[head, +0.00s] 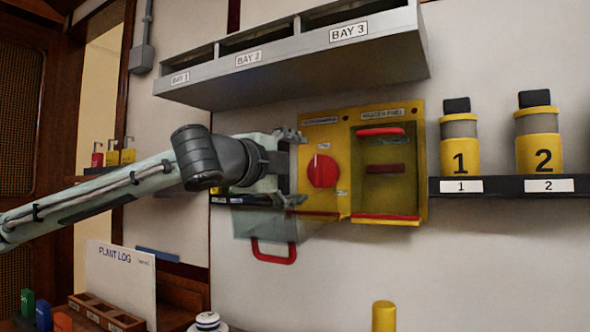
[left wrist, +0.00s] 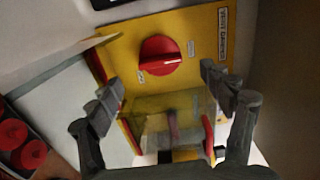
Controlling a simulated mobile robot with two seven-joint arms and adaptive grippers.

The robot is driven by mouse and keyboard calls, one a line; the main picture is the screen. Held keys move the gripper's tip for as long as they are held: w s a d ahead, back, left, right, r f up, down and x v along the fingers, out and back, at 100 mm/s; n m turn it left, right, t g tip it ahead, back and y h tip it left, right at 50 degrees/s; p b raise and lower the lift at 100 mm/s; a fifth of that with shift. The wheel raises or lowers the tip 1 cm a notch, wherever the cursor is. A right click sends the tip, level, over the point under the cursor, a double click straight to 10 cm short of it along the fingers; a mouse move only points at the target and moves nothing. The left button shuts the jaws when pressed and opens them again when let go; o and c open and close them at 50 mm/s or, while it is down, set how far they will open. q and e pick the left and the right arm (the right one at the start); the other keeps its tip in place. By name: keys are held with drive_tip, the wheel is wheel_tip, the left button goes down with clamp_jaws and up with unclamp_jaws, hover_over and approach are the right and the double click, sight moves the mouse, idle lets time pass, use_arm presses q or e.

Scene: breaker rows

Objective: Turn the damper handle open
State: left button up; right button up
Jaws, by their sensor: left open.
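The damper handle appears to be the round red knob (head: 322,171) with a pale pointer mark, on a yellow panel (head: 320,133) on the wall. The mark points roughly upward in the head view. The knob also shows in the left wrist view (left wrist: 160,55), beyond the fingertips, with small labels beside it. My left gripper (head: 292,168) is open and empty, just left of the knob with its fingers spread above and below it. In the left wrist view the gripper (left wrist: 163,85) has the knob ahead between its fingers, not visibly touching. My right gripper is not in view.
A yellow open recess (head: 387,192) with red bars adjoins the panel. A clear box with a red loop handle (head: 272,257) hangs below the gripper. A grey bay shelf (head: 300,60) juts out above. Numbered yellow canisters (head: 459,152) stand on a right shelf.

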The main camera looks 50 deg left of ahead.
sight(312, 170)
use_arm(q)
drive_tip(key=shift+s+d, duration=0.1)
drive_tip(key=shift+s, duration=0.25)
drive_tip(key=shift+f, duration=0.1)
drive_tip(key=shift+w, duration=0.1)
drive_tip(key=shift+x, duration=1.85)
drive_tip(key=shift+w, duration=0.6)
drive_tip(key=shift+w+a, duration=0.35)
drive_tip(key=shift+a, duration=0.25)
drive_tip(key=shift+w, duration=0.7)
drive_tip(key=shift+w, duration=0.1)
drive_tip(key=shift+s, duration=0.2)
